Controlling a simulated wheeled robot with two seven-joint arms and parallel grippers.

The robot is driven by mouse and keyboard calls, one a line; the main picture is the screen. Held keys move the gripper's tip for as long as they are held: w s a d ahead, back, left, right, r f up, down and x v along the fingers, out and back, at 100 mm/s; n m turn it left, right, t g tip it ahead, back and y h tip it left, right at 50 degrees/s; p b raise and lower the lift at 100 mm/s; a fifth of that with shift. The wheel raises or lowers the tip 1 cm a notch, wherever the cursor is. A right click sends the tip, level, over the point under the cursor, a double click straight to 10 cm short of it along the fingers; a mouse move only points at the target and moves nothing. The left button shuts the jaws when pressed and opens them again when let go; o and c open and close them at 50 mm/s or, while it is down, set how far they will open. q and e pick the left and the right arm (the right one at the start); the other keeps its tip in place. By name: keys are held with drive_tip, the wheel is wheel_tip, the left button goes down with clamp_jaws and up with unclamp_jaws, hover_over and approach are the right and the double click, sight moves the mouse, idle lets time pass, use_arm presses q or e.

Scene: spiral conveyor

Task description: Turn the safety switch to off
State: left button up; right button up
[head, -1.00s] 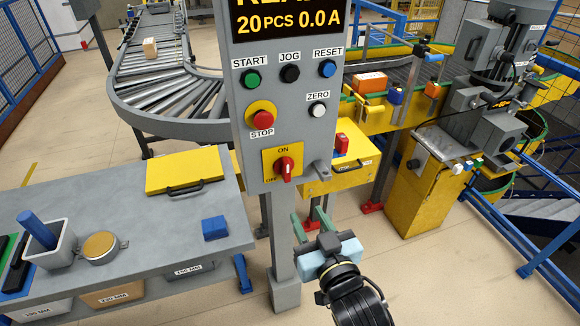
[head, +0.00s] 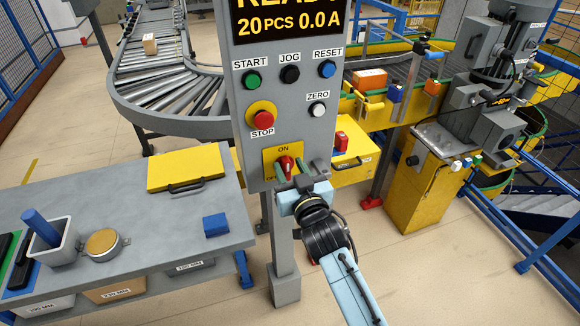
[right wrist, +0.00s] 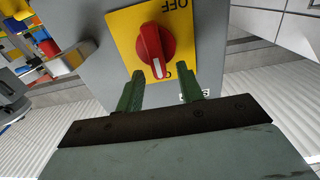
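The safety switch (head: 286,163) is a red knob with a white pointer on a yellow plate, low on the grey control panel. It also shows in the right wrist view (right wrist: 153,45), where the plate appears upside down and the pointer is at the ON side, away from OFF. My right gripper (head: 291,173) is in front of and just below the knob. My left gripper is not in view.
Above the switch are the red stop button (head: 261,115), green start (head: 251,80), black jog (head: 290,74), blue reset (head: 327,69) and white zero (head: 318,110) buttons. A grey table (head: 130,210) stands left. A yellow box (head: 350,168) is just right of the panel.

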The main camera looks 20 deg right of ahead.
drive_tip(key=shift+w, duration=0.25)
clamp_jaws()
